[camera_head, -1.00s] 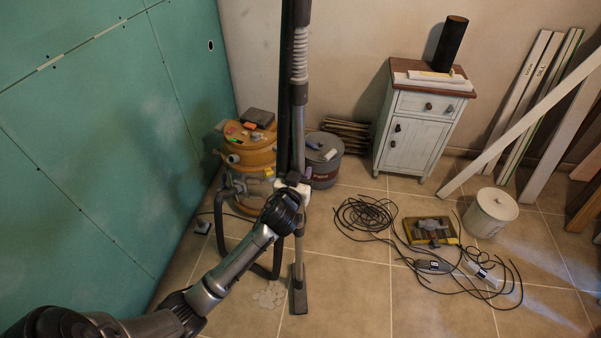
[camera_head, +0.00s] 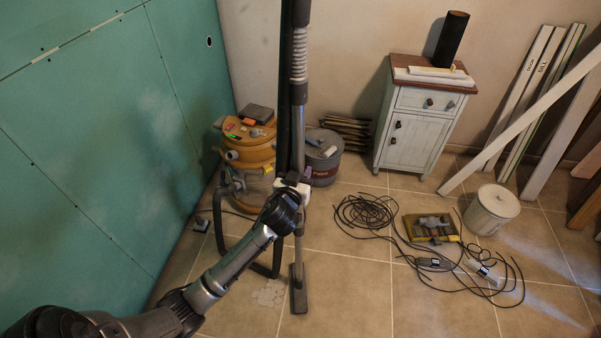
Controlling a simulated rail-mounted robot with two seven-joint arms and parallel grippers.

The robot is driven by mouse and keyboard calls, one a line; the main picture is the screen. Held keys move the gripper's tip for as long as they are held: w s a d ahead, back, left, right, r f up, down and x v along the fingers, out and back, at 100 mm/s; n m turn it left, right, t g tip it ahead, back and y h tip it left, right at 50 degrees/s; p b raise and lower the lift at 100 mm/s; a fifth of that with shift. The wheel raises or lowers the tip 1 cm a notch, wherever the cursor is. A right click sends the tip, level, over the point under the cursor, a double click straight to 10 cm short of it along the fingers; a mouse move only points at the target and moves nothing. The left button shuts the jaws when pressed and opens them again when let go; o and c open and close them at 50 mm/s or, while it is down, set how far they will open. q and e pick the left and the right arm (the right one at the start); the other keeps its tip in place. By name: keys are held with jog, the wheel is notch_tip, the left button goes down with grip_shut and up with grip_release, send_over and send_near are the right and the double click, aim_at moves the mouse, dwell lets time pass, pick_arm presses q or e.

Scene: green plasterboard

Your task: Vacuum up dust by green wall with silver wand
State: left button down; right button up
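The silver wand (camera_head: 299,120) stands nearly upright in the middle of the view, its top beyond the upper edge. Its flat floor head (camera_head: 298,290) is down on the tiles. A pale dust patch (camera_head: 271,293) lies on the floor just left of the head, near the foot of the green wall (camera_head: 90,130). My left gripper (camera_head: 291,188) is at the wand's lower half and appears shut on it; its fingers are partly hidden by my wrist. A dark hose (camera_head: 230,246) loops behind my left arm. My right gripper is not in view.
The orange vacuum body (camera_head: 254,155) stands behind the wand beside a grey bucket (camera_head: 323,170). Coiled black cables (camera_head: 365,212), a yellow tray (camera_head: 415,234) and a white bin (camera_head: 491,210) are right. A cabinet (camera_head: 413,140) and leaning boards (camera_head: 530,110) stand at the back.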

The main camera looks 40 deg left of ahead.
pick_arm(q)
jog(key=shift+f+b, duration=0.45)
jog(key=shift+f, duration=0.1)
dwell(0.4)
jog(key=shift+s, duration=0.1)
jog(key=s+a+p, duration=0.9)
jog(key=s+a, duration=1)
jog(key=s, duration=0.3)
jog(key=shift+s+a+p, duration=0.25)
jog(key=shift+a+p, duration=0.05)
jog(key=shift+a, duration=0.05)
dwell(0.7)
jog(key=shift+w+d, duration=0.1)
